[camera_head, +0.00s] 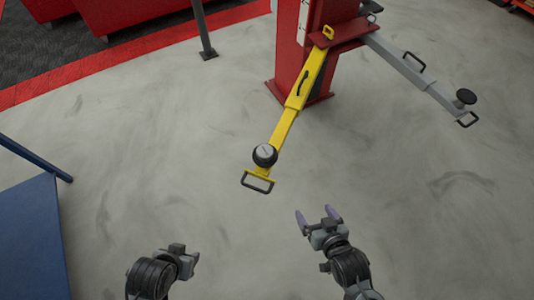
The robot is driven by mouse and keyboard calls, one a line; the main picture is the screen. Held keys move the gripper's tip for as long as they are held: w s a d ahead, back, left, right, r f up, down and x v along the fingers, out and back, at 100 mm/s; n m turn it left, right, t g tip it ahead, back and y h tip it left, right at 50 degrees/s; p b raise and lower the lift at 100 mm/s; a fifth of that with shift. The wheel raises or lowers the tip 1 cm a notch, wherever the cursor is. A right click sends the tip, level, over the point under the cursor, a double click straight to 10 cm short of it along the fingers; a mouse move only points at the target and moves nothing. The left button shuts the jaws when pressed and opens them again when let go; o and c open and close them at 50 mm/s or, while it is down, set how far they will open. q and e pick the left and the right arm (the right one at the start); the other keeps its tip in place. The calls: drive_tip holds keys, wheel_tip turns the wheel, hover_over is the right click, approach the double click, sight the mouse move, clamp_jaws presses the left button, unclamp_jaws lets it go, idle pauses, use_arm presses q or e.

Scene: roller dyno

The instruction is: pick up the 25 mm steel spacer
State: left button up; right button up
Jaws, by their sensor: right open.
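A light grey round disc (264,152) sits on top of the black round pad (267,162) at the end of the yellow lift arm (300,98). It may be the steel spacer, but I cannot tell surely at this size. No other spacer shows. My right gripper (316,213) is open and empty, over the floor below and to the right of the pad, clearly apart from it. My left gripper (186,258) is at the bottom, left of the right one and below and left of the pad; its jaws are not clear.
A red lift post (289,60) stands at the top, with a grey lift arm (408,68) reaching right to a black pad (466,97). A black loop handle (257,182) juts from the yellow arm's end. A blue surface (32,240) is at left. The floor between is clear.

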sight(269, 158)
drive_tip(key=w+a+n+t+y+b, duration=0.1)
drive_tip(key=w+a, duration=0.2)
drive_tip(key=w, duration=0.2)
drive_tip(key=w+a+n+t+y+b, duration=0.1)
drive_tip(key=w+a+y+b, duration=0.1)
drive_tip(key=w+a, duration=0.2)
drive_tip(key=w+a+n+t+y+b, duration=0.1)
drive_tip(key=w+a+n+y, duration=0.1)
drive_tip(key=w+a, duration=0.2)
drive_tip(key=shift+w+a+f+b, duration=0.1)
drive_tip(key=shift+w+f+b, duration=0.1)
drive_tip(key=shift+w, duration=0.35)
drive_tip(key=shift+w+a+f+b, duration=0.1)
drive_tip(key=shift+w+f+b, duration=0.05)
drive_tip(key=shift+w, duration=0.4)
drive_tip(key=shift+r+b+x, duration=0.15)
drive_tip(key=shift+b+x, duration=0.2)
drive_tip(key=shift+x, duration=0.65)
drive_tip(key=shift+r+b+x, duration=0.2)
drive_tip(key=shift+b+x, duration=0.15)
drive_tip(key=shift+x, duration=0.6)
drive_tip(key=shift+r+b+x, duration=0.15)
drive_tip(key=shift+b+x, duration=0.2)
drive_tip(key=shift+x, duration=0.65)
drive_tip(key=shift+w+d, duration=0.15)
drive_tip(key=c, duration=1.3)
drive_tip(key=shift+r, duration=0.1)
